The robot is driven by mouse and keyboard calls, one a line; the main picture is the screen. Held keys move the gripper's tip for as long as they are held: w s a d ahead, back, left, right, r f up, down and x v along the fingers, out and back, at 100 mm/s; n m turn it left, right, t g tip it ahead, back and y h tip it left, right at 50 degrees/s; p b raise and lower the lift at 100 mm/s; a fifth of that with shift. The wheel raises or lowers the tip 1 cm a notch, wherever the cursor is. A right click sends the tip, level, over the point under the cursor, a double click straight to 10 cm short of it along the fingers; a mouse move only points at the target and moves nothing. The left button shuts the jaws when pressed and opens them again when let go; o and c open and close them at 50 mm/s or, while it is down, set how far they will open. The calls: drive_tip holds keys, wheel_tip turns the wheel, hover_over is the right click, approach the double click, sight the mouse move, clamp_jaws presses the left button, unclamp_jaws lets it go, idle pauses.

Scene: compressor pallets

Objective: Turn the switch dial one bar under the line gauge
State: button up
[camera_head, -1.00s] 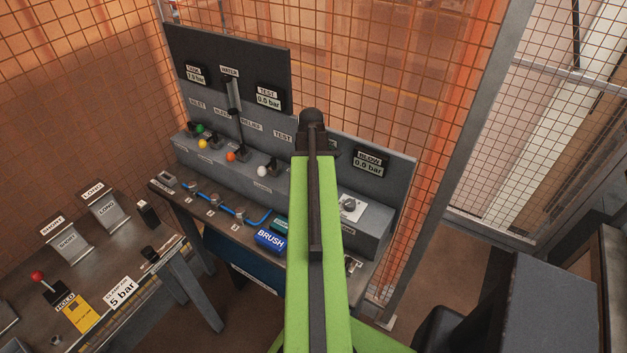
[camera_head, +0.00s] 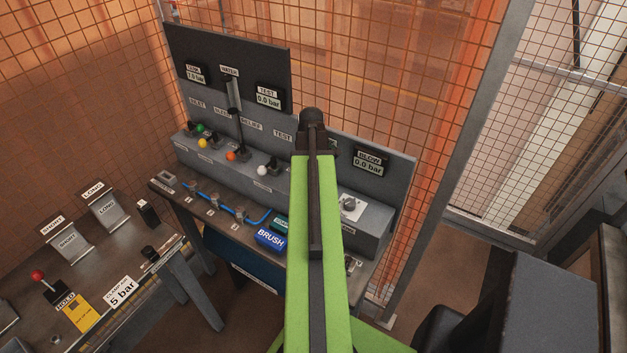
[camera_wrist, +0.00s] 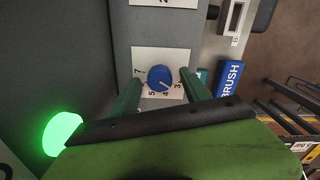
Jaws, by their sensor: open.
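The switch dial (camera_wrist: 159,78) is a blue round knob on a white plate with the digits 3, 4, 5 and 7 showing around it. Its pale mark points to the lower right, toward the 4. My gripper (camera_wrist: 161,76) is open, with one green finger on each side of the dial; I cannot tell whether they touch it. In the head view my green arm hides the fingers and seemingly this dial. The line gauge (camera_head: 195,74) is at the panel's upper left; its small display seems to read 7.0 bar.
Other gauges, TEST (camera_head: 268,97) and BLOW (camera_head: 368,163), read 0.0 bar. Another white dial plate (camera_head: 350,208) is right of my arm. A blue BRUSH block (camera_head: 271,240) lies on the ledge. A green lamp (camera_wrist: 62,134) glows near my gripper. Mesh fencing stands behind.

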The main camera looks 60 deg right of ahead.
wheel_tip(320, 180, up, 17)
drive_tip(key=p, duration=1.7)
drive_tip(key=shift+r, duration=0.2)
